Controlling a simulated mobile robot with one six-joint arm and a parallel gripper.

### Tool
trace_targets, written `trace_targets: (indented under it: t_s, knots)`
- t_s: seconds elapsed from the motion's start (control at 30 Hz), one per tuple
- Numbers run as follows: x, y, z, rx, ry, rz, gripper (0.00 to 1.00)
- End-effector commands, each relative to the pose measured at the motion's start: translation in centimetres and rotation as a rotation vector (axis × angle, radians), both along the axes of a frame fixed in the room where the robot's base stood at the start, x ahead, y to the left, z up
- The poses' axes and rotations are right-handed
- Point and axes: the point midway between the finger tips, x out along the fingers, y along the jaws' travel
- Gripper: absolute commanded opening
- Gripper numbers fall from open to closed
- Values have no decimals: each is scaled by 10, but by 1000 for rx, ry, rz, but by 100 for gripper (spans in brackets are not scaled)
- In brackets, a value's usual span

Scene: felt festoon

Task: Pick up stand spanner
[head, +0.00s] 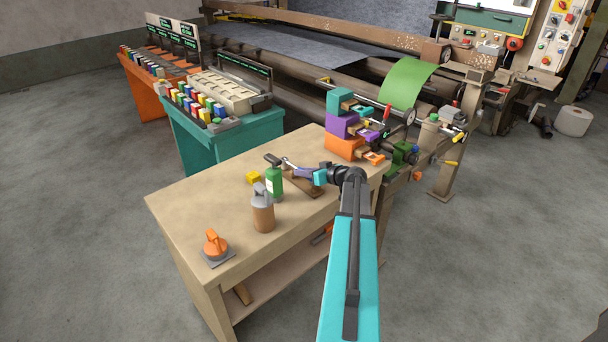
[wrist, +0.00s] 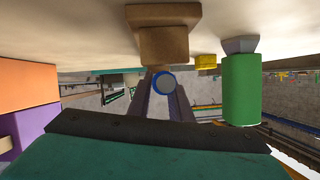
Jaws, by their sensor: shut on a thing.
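In the head view my gripper (head: 299,171) is over the far half of the workbench, beside a brown wooden stand (head: 312,189). A thin silver piece that looks like the spanner (head: 289,163) sticks out past its fingertips. In the wrist view, which shows the bench top uppermost, the fingers (wrist: 163,92) close around a round end with a blue rim (wrist: 165,82), seen end-on. The brown stand (wrist: 163,42) is right behind it. I cannot tell whether the spanner still touches the stand. Most of the spanner's length is hidden.
A green bottle (head: 275,183) stands close left of my gripper, with a yellow block (head: 254,177) and a brown canister (head: 263,214) nearby. Stacked orange, purple and teal bins (head: 342,147) stand behind. An orange-knobbed item (head: 214,245) is at the near left; bench space around it is free.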

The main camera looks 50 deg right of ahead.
Motion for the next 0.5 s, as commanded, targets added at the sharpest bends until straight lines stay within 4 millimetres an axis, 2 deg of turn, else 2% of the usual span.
trace_targets:
  t_s: [0.33, 0.5]
  knots:
    - [0, 1, 29, -2, -2, 0, 0]
    - [-22, -27, 29, -1, -2, -3, 0]
